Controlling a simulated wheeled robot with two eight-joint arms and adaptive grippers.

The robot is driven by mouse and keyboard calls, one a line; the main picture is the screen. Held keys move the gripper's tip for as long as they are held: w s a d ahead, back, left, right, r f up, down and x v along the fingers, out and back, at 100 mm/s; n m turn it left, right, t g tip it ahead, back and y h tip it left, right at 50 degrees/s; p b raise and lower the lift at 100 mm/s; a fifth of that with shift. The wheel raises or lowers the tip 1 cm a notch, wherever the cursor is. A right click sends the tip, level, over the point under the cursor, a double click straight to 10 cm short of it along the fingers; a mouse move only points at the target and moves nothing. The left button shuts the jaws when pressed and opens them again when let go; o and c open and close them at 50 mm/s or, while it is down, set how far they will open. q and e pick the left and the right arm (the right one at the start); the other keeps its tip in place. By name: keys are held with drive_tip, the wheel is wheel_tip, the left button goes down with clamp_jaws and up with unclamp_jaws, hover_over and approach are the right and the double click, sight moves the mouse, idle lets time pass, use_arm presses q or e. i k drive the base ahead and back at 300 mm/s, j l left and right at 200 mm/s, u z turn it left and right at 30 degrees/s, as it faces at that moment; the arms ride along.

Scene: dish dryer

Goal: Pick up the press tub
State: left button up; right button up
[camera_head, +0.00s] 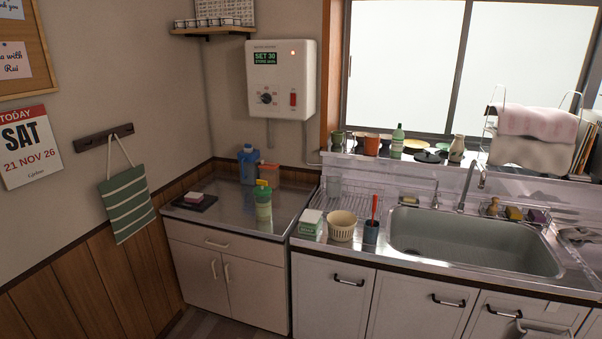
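No object in view is clearly marked as the press tub. A cream ribbed tub (342,228) stands upright on the counter left of the sink. Beside it are a white and green box (310,222) and a dark blue cup (371,232) with a red-handled tool in it. Neither of my grippers is in view.
The steel sink (475,242) is at the right, with a faucet (469,187) behind it. A wire rack (352,196) lies left of it. A black tray (194,203) with a pinkish block sits on the side cabinet. The front of the cabinet top (225,221) is free.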

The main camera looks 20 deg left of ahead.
sight(262, 198)
drive_tip(key=i+u, duration=0.4)
drive_tip(key=i+l+u, duration=0.15)
drive_tip(key=i+u, duration=0.3)
drive_tip(key=i+j+u, duration=0.2)
drive_tip(key=i, duration=0.25)
drive_tip(key=i+j+u, duration=0.2)
drive_tip(key=i, duration=0.3)
drive_tip(key=l, duration=0.1)
